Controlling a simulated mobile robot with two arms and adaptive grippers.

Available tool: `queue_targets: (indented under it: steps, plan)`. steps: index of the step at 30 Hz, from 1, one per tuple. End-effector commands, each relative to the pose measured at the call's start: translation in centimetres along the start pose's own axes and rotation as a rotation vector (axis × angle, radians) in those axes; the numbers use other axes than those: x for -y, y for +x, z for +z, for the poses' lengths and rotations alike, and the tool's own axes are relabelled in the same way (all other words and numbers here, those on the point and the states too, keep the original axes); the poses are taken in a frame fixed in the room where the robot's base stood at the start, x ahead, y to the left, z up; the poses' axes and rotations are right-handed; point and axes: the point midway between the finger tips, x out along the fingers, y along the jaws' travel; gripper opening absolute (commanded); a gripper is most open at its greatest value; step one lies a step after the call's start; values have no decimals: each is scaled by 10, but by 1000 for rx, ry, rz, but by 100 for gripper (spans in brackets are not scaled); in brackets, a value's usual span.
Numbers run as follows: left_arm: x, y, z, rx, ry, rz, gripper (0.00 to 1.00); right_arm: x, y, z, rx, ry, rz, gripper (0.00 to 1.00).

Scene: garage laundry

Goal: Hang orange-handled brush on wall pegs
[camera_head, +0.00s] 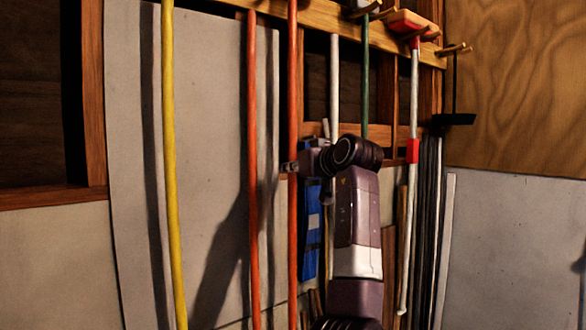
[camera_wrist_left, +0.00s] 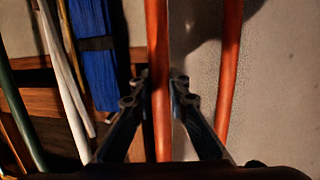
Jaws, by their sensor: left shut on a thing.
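My left gripper (camera_head: 289,167) is on a long, upright orange handle (camera_head: 293,90), about halfway up the picture. In the left wrist view, the two dark fingers of the gripper (camera_wrist_left: 155,88) stand on either side of this handle (camera_wrist_left: 158,40), shut on it. The handle's top runs out of the head view, so any brush head there is hidden. A second orange handle (camera_head: 252,120) stands just to its left; it shows at the right in the wrist view (camera_wrist_left: 230,60). Wall pegs (camera_head: 455,49) stick out of a wooden rail (camera_head: 330,16) at the top. My right gripper is out of view.
A yellow handle (camera_head: 169,150) stands at the left. Right of the held handle are a white handle (camera_head: 334,75), a green handle (camera_head: 365,90), a red-headed tool (camera_head: 412,24) and a dark tool (camera_head: 453,118). A blue folded thing (camera_head: 310,230) hangs close behind the gripper.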

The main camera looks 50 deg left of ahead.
Motion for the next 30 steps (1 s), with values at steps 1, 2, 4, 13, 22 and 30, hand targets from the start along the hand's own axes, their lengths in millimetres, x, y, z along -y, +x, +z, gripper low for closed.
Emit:
queue_targets:
  steps: [1,2,4,13,22,30]
  plan:
    - [0,0,0,-4,-1,0,0,0,1,0,0,0,0,40]
    - [0,0,0,-4,-1,0,0,0,1,0,0,0,0,40]
    - [0,0,2,-4,-1,0,0,0,2,0,0,0,0,40]
    - [1,1,5,-4,-2,0,22,0,4,0,0,0,1,40]
    - [0,1,6,-1,-1,0,35,-2,4,0,0,-1,2,40]
    - [-1,-15,7,-1,0,3,35,-4,4,1,0,-2,4,40]
